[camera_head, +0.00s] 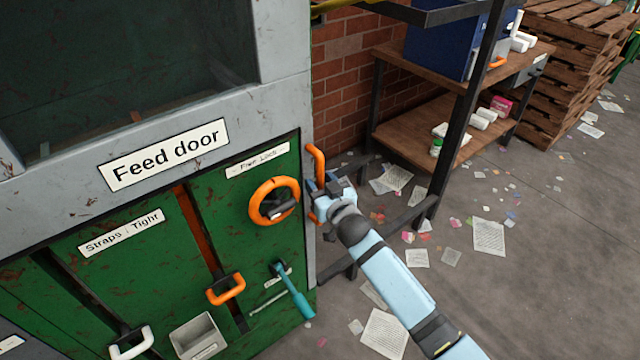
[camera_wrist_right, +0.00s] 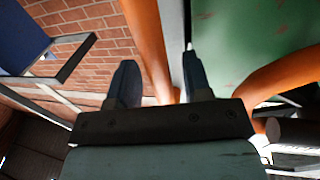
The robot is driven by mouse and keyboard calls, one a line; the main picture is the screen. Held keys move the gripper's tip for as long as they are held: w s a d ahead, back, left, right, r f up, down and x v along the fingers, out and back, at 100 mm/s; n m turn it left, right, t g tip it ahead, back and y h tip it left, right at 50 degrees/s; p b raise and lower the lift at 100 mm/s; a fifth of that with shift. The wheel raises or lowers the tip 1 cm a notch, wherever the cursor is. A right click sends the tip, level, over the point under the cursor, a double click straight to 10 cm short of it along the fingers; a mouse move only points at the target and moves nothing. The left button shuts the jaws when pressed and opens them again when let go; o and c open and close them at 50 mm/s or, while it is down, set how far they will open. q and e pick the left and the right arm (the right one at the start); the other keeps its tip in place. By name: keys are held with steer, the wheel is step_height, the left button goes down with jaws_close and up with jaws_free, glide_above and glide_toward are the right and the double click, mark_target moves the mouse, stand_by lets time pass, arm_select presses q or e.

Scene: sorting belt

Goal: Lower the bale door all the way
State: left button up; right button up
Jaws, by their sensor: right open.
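The baler's green lower front (camera_head: 222,196) carries an orange wheel (camera_head: 274,202) at its right. A vertical orange handle (camera_head: 317,160) stands at the right edge of the machine, beside the wheel. I cannot tell for sure which panel is the bale door. My right gripper (camera_head: 318,188) is at this handle and hides its middle. In the right wrist view my right gripper (camera_wrist_right: 160,85) is open, and the orange handle (camera_wrist_right: 148,38) runs between its fingers. I cannot tell whether they touch it. The orange wheel (camera_wrist_right: 280,80) shows at the right there. My left gripper is out of view.
A "Feed door" label (camera_head: 164,153) sits on the grey panel above. An orange pull (camera_head: 226,289), a teal lever (camera_head: 292,291) and a white handle (camera_head: 132,345) are lower on the front. A workbench (camera_head: 425,135) stands behind my arm. Paper scraps litter the floor.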

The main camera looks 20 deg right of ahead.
steer(key=shift+w, duration=0.2)
jaws_close()
